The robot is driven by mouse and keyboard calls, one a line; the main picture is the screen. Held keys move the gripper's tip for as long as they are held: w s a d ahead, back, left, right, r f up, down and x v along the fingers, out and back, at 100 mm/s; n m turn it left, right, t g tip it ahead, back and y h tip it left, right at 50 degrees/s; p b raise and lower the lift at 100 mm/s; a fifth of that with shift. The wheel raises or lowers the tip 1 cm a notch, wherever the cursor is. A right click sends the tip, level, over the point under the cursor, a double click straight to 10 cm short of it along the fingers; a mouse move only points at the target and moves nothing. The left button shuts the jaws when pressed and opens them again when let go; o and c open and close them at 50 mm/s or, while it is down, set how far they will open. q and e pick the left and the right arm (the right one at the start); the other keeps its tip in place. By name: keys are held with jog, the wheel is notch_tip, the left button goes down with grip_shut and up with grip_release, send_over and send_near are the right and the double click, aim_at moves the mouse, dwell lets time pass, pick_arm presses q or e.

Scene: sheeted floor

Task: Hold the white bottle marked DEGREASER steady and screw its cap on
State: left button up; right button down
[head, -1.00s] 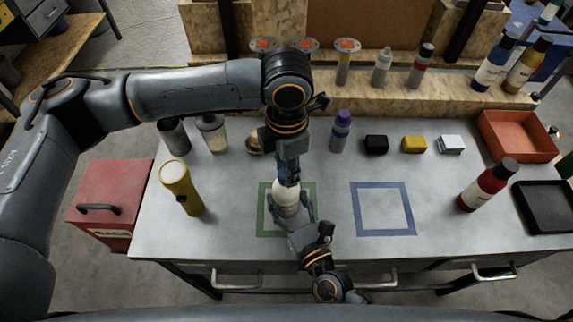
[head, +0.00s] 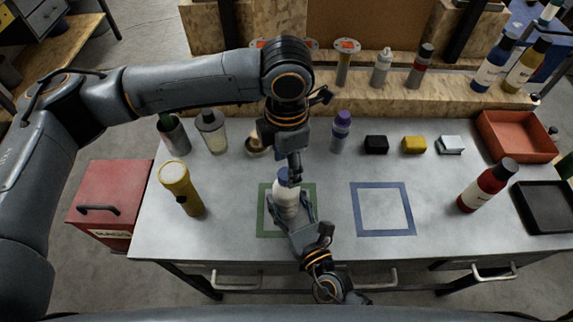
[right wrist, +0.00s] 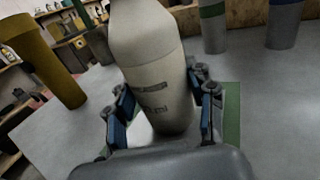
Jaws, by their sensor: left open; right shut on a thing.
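The white bottle (head: 286,204) stands within the green square outline on the bench. It also shows close up in the right wrist view (right wrist: 158,75), with small dark print too blurred to read and its top cut off. My right gripper (head: 292,215) is shut on its body, with blue-padded fingers on both sides in the right wrist view (right wrist: 160,108). A blue cap (head: 282,176) sits on the bottle's top; whether it is tight I cannot tell. My left gripper (head: 295,178) is open, pointing down just beside the cap and partly hiding it.
A yellow torch-like cylinder (head: 181,188) stands left. Behind are a purple-capped bottle (head: 341,132) and black (head: 376,144) and yellow (head: 414,144) blocks. A red bottle (head: 487,186) stands right. The blue square outline (head: 384,233) is empty.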

pick_arm(q)
notch_tip(320, 180, up, 3)
jog(key=shift+f, duration=0.15)
jog(key=shift+c, duration=0.4)
